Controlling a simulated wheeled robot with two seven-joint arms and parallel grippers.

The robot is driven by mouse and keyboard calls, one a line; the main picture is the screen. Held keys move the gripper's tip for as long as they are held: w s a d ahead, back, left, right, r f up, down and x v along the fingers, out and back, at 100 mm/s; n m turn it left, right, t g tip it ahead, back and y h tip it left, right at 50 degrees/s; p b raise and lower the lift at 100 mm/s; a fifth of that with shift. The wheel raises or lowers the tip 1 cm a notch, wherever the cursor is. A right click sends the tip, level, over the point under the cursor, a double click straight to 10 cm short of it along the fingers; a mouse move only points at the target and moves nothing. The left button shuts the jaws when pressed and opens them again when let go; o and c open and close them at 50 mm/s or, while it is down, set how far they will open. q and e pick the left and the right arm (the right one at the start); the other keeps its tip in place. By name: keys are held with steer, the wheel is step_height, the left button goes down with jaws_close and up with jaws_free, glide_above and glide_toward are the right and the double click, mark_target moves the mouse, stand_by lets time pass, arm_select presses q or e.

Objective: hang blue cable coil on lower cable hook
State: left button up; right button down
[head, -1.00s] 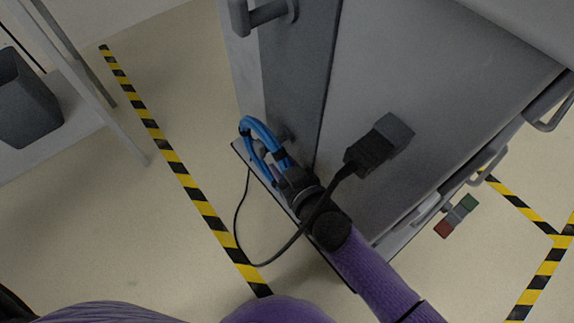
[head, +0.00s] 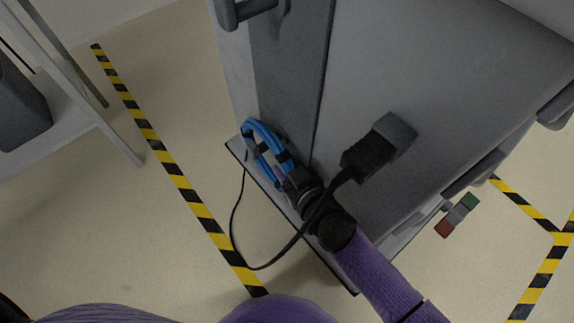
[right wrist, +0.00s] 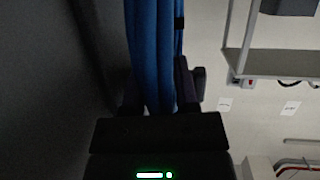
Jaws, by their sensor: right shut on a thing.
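The blue cable coil (head: 256,131) has dark bands and stands as a narrow loop beside the grey cart's end face, near its lower edge. My right gripper (head: 289,181) is shut on the near end of the coil. In the right wrist view, the blue strands (right wrist: 152,55) run up from between the fingers of the right gripper (right wrist: 160,105). A grey hook (head: 250,10) projects from the cart higher up, at the top of the head view. The lower hook cannot be made out behind the coil and gripper. My left gripper is out of view.
The grey cart (head: 430,70) fills the upper right, close to my right arm. A grey bin (head: 20,105) stands on a shelf at left. Open floor with striped tape lies between.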

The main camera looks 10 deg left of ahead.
steer(key=c, duration=0.6)
jaws_free()
steer(key=o, duration=0.3)
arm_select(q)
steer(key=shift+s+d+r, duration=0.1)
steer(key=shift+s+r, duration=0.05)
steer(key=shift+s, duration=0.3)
arm_select(e)
steer(key=shift+d, duration=0.1)
steer(key=shift+s+d+r+p, duration=0.15)
steer(key=shift+r+p, duration=0.05)
steer(key=shift+p, duration=0.15)
arm_select(q)
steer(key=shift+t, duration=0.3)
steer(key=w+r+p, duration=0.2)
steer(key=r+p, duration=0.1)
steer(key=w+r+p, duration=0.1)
steer(key=p, duration=0.1)
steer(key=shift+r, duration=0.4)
arm_select(e)
steer(key=v, duration=0.9)
steer(key=shift+s+d+f, duration=0.1)
steer(key=shift+s, duration=0.15)
